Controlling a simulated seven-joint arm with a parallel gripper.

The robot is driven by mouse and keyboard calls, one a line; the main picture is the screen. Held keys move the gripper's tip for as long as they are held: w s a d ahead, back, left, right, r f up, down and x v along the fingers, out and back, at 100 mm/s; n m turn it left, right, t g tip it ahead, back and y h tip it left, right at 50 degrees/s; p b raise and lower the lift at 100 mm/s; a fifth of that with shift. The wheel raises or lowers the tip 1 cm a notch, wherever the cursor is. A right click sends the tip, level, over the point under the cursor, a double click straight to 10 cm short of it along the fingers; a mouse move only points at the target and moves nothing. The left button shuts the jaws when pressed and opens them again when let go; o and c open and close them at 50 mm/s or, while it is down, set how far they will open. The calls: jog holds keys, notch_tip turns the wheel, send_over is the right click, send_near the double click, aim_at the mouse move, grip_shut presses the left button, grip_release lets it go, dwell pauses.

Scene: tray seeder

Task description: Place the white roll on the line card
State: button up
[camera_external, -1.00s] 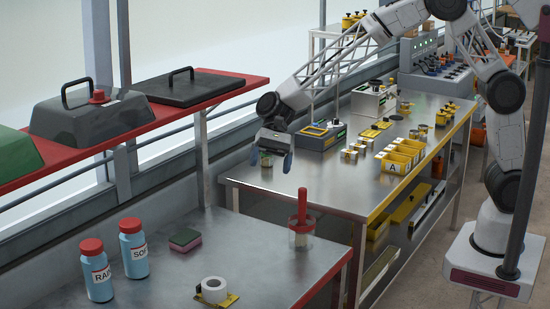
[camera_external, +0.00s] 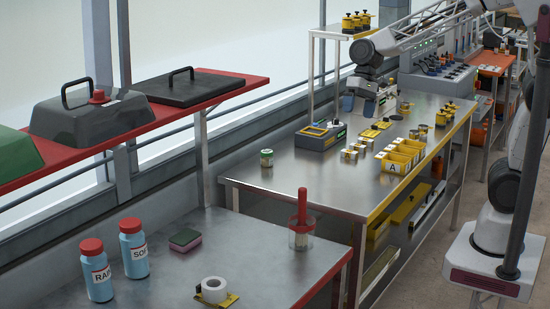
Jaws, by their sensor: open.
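The white roll (camera_external: 214,285) lies with its hole facing up at the front of the near steel table. A yellow plate (camera_external: 231,300) shows under and beside it; I cannot tell for sure if this is the line card. My gripper (camera_external: 365,104) is far from the roll, over the back left part of the farther table. Its dark fingertips are spread apart, with a pale box-shaped device between or behind them. I cannot tell whether they touch it.
A red-handled tool in a clear cup (camera_external: 302,232), a sponge (camera_external: 185,239) and two blue bottles (camera_external: 134,248) stand around the roll. Yellow bins (camera_external: 404,151) are on the far table.

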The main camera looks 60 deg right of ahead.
jog(key=s+d+n+t+h, duration=0.3)
jog(key=s+d+h, duration=0.2)
jog(key=s+d, duration=1.4)
jog(key=shift+s+f, duration=0.2)
jog(key=shift+s, duration=0.55)
